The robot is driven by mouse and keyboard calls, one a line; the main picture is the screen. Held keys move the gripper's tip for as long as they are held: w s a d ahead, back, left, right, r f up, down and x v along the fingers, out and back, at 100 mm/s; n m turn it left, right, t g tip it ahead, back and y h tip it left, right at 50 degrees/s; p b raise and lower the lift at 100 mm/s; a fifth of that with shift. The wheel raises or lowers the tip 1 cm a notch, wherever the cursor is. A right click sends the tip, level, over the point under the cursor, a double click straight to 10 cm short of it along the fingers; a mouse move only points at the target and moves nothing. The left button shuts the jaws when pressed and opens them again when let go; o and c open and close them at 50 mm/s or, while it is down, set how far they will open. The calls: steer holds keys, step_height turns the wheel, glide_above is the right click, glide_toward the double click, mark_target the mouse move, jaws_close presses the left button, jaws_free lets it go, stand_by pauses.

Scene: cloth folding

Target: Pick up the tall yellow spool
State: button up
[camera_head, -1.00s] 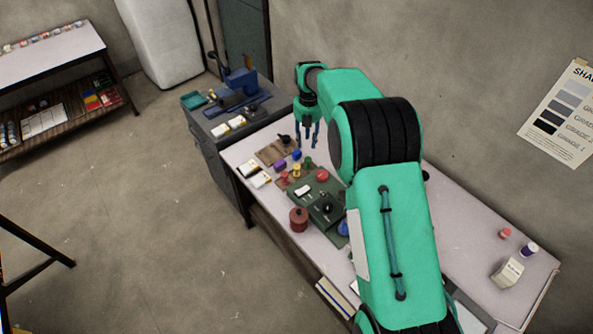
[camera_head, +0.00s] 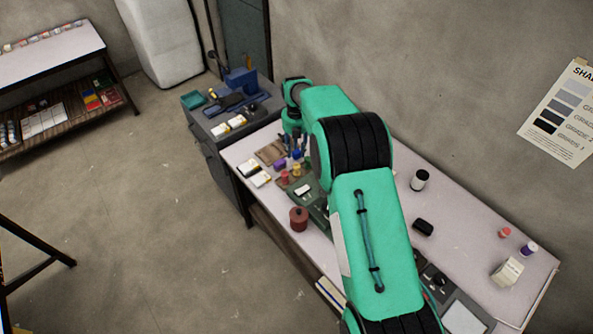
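Several small spools stand in a cluster on the left part of the workbench, among them a purple one (camera_head: 280,164) and a red one (camera_head: 284,176). I cannot make out a tall yellow spool for certain; the pieces are tiny, and my gripper and arm hide part of the cluster. My gripper (camera_head: 290,149) points down with its fingers low at the back of this cluster. The fingertips blend with the spools, so I cannot tell whether they are apart or hold anything.
A red-brown pot (camera_head: 299,218) stands near the bench's front edge, beside a dark green mat (camera_head: 315,203). A black-and-white jar (camera_head: 420,180) and a black object (camera_head: 423,227) are right of my arm. A grey cabinet (camera_head: 217,160) adjoins the left end.

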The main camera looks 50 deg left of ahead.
mark_target(297, 165)
steer(key=shift+f, duration=3.1)
steer(key=shift+f, duration=0.1)
steer(key=shift+w+f+b, duration=0.2)
steer(key=shift+f+b, duration=0.1)
steer(key=shift+f, duration=2.25)
steer(key=c, duration=0.8)
